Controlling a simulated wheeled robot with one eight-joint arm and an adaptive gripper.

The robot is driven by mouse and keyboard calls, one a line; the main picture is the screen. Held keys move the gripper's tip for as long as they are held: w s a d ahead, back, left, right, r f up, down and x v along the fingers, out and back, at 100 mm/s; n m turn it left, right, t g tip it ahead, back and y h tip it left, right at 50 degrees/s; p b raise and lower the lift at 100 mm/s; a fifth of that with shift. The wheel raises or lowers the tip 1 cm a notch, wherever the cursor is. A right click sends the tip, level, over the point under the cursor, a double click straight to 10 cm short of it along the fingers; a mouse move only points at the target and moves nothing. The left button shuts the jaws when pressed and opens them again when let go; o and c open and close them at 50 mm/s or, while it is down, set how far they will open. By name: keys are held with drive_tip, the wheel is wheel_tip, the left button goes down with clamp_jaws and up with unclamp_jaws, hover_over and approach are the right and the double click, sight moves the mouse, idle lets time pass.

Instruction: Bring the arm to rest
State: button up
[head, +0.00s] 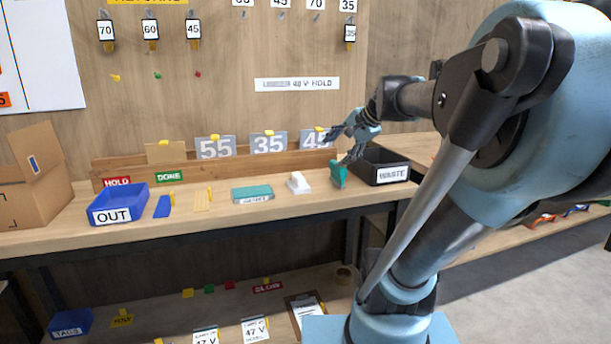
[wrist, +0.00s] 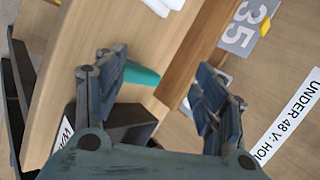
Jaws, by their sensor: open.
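My gripper (head: 343,146) is open and empty above the right part of the bench, just left of the black WASTE bin. In the wrist view its two fingers (wrist: 160,78) are spread apart with nothing held between them. A teal object (head: 339,176) stands on the bench just below the gripper. The same teal object (wrist: 141,74) shows in the wrist view partly behind the left finger; I cannot tell whether they touch. My arm reaches in from the right and fills much of the head view.
The WASTE bin (head: 390,173) stands close to the gripper. Number plates (head: 269,144) lean along the back ledge. A white item (head: 299,183), a teal pad (head: 252,194) and the blue OUT tray (head: 118,206) sit leftward. Bare bench lies along the front edge.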

drive_tip(key=s+d+f+n+g+h, duration=0.2)
drive_tip(key=s+d+f+n+h, duration=0.1)
drive_tip(key=s+f, duration=0.7)
drive_tip(key=s+d+f+n+g+h, duration=0.2)
drive_tip(key=s+d+f+n, duration=0.3)
drive_tip(key=f, duration=0.8)
drive_tip(key=s+n, duration=0.2)
drive_tip(key=s, duration=0.2)
drive_tip(key=shift+s+d+f+g+h, duration=0.3)
drive_tip(key=shift+s+h, duration=0.05)
drive_tip(key=shift+h, duration=0.05)
drive_tip(key=shift+w+f, duration=0.2)
drive_tip(key=shift+w, duration=0.3)
